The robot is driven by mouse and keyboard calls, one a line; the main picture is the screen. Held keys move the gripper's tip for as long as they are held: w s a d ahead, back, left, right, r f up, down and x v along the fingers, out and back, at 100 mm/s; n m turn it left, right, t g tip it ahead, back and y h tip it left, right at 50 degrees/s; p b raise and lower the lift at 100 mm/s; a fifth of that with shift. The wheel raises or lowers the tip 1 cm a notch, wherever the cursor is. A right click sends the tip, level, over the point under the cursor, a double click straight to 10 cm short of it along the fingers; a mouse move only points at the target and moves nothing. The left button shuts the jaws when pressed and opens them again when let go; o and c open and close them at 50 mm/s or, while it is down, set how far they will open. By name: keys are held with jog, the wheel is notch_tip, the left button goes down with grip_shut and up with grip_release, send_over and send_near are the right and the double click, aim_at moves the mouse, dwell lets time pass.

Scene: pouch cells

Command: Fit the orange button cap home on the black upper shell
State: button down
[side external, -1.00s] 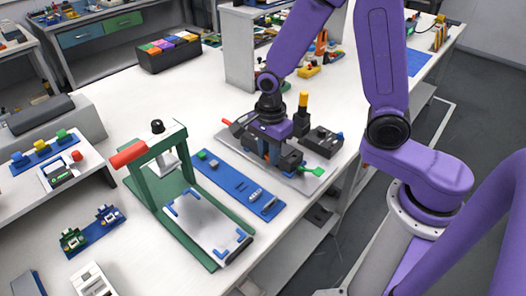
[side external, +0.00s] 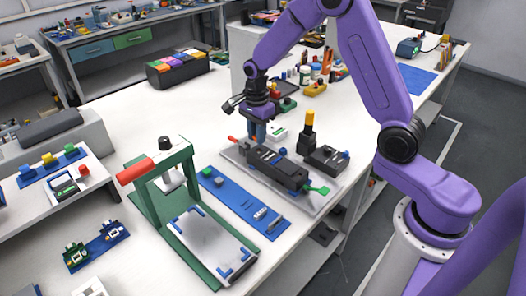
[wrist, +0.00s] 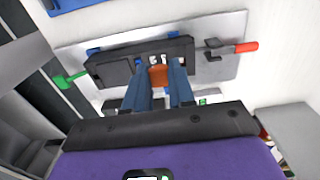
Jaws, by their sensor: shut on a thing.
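The black upper shell (side external: 283,170) lies on a grey plate (side external: 322,204); in the wrist view the shell (wrist: 117,64) spans the plate, with a lighter patch near its middle. My gripper (side external: 258,134) is above the shell's far-left end in the side view, fingers pointing down. In the wrist view its two blue fingers (wrist: 159,84) are shut on the orange button cap (wrist: 159,76), which overlaps the shell's near edge. I cannot tell whether cap and shell touch. The cap is not distinguishable in the side view.
A green lever (side external: 318,190) and a red-tipped clamp (wrist: 246,47) flank the shell. A black block with a yellow-topped post (side external: 309,127) stands to its right. A blue strip (side external: 243,203) and a green press (side external: 165,185) stand to the left. White items are behind my gripper.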

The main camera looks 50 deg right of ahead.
aim_at(258, 153)
jog(key=w+d, duration=0.3)
jog(key=shift+d+f, duration=0.1)
jog(key=shift+d, duration=0.2)
jog(key=shift+f, duration=2.9)
jog(key=shift+f, duration=0.75)
dwell(2.7)
jog(key=shift+r, duration=0.2)
jog(key=shift+r, duration=0.25)
jog(key=shift+w, duration=0.1)
dwell(0.5)
